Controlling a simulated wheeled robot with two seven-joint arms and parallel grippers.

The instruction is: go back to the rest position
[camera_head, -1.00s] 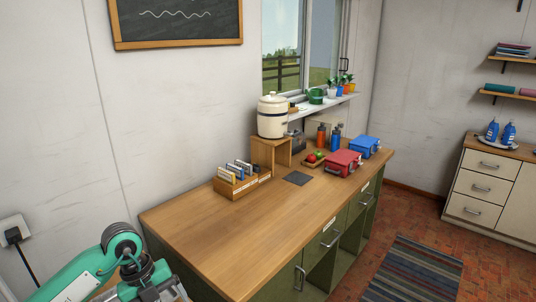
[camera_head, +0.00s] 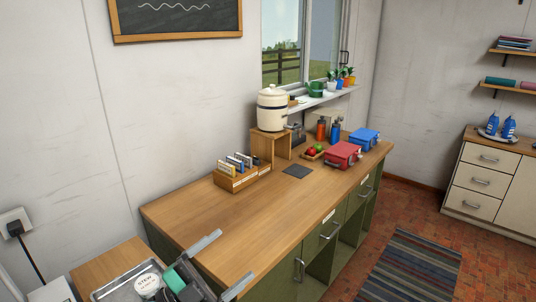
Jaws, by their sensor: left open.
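My left gripper (camera_head: 236,254) shows at the bottom of the head view, over the near left end of the wooden counter (camera_head: 225,218). Its two grey fingers are spread apart and point up and to the right, with nothing between them. Just left of it, a metal tray (camera_head: 128,276) holds a round pale item (camera_head: 148,284) with dark lettering, partly cut off or covered by my gripper. My right gripper is out of view.
On the counter are a wooden box of upright cards (camera_head: 232,183), a cream crock (camera_head: 272,108) on a wooden stand, a dark square mat (camera_head: 297,171), a red box (camera_head: 342,155) and a blue box (camera_head: 364,138). The counter's near middle is clear.

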